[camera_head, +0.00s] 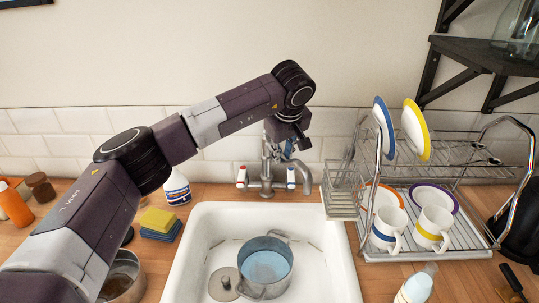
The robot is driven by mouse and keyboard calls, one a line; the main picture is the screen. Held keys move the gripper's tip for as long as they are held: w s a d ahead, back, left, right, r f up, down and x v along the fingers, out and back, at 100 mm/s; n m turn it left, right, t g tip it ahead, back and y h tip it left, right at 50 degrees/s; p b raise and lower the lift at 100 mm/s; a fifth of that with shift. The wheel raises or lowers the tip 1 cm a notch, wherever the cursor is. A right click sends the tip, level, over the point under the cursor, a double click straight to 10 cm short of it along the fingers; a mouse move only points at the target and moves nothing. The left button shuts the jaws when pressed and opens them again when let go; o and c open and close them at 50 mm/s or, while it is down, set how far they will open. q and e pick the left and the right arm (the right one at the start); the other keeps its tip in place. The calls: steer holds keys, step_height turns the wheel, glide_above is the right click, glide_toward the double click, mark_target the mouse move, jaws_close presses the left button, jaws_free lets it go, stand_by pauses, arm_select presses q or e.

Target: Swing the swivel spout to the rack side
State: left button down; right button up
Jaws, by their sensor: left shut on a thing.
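The tap (266,172) stands behind the white sink, with a red-marked handle on its left and a blue-marked one on its right. Its metal swivel spout (304,170) reaches to the right and bends down near the sink's back right corner, on the side of the dish rack (398,255). My left gripper (287,149) comes down over the tap from above and is shut on the spout. The gripper's body hides the upper part of the spout and the exact contact. My right gripper is not in view.
The sink (210,222) holds a metal pot (247,268) with bluish contents. Plates and mugs stand in the rack. A dark shelf (480,55) hangs at upper right.

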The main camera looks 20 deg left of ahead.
arm_select(q)
steer(key=shift+w+d+r+n+y, duration=0.15)
steer(key=shift+w+d+n+y, duration=0.35)
steer(key=shift+w+n, duration=0.4)
steer(key=shift+s+d, duration=0.1)
steer(key=c, duration=1.8)
jaws_free()
steer(key=v, duration=1.2)
